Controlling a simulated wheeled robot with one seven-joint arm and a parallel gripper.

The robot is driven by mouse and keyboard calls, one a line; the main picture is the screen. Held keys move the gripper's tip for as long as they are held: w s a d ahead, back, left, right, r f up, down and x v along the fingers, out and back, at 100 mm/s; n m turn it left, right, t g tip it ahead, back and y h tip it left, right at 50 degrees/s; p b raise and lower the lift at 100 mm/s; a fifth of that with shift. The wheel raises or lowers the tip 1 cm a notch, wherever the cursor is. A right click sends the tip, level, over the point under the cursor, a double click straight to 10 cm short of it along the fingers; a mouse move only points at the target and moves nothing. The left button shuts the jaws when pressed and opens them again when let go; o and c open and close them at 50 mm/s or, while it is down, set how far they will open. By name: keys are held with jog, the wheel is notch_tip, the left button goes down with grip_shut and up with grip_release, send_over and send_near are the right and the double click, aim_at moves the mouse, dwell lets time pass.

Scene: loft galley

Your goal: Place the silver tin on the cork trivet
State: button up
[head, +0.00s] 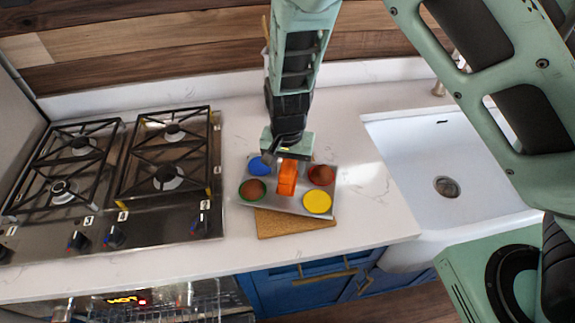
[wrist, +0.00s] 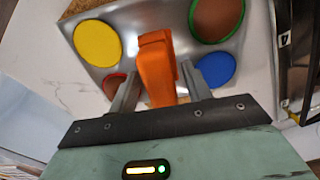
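The silver tin (head: 279,203) is a square grey tray with a blue, a red, a yellow and a green-rimmed brown round on it and an orange handle (head: 288,177) in its middle. It also shows in the wrist view (wrist: 148,20). My gripper (head: 288,164) is above the handle, with its two grey fingers (wrist: 158,78) against the handle's sides, shut on it. The cork trivet (head: 290,224) shows below the tin's front edge, partly covered by it. A corner of the trivet shows in the wrist view (wrist: 78,8). I cannot tell whether tin and trivet touch.
A gas hob (head: 160,180) with black grates is on the left. A white sink (head: 430,165) is on the right. Pale counter (head: 365,215) is clear right of the tin. The counter's front edge is close below the trivet, above blue drawers (head: 290,290).

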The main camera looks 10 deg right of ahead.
notch_tip(320, 180, up, 12)
jog(key=b, duration=0.3)
jog(key=s+d+r+n, duration=0.2)
jog(key=s+n, duration=0.4)
jog(key=s, duration=0.5)
jog(key=s+d+r+n, duration=0.3)
jog(key=s+n, duration=0.3)
jog(key=s, duration=0.5)
jog(key=shift+s+d+r+y, duration=0.25)
jog(key=shift+d+r+y, duration=0.1)
jog(key=shift+r, duration=0.1)
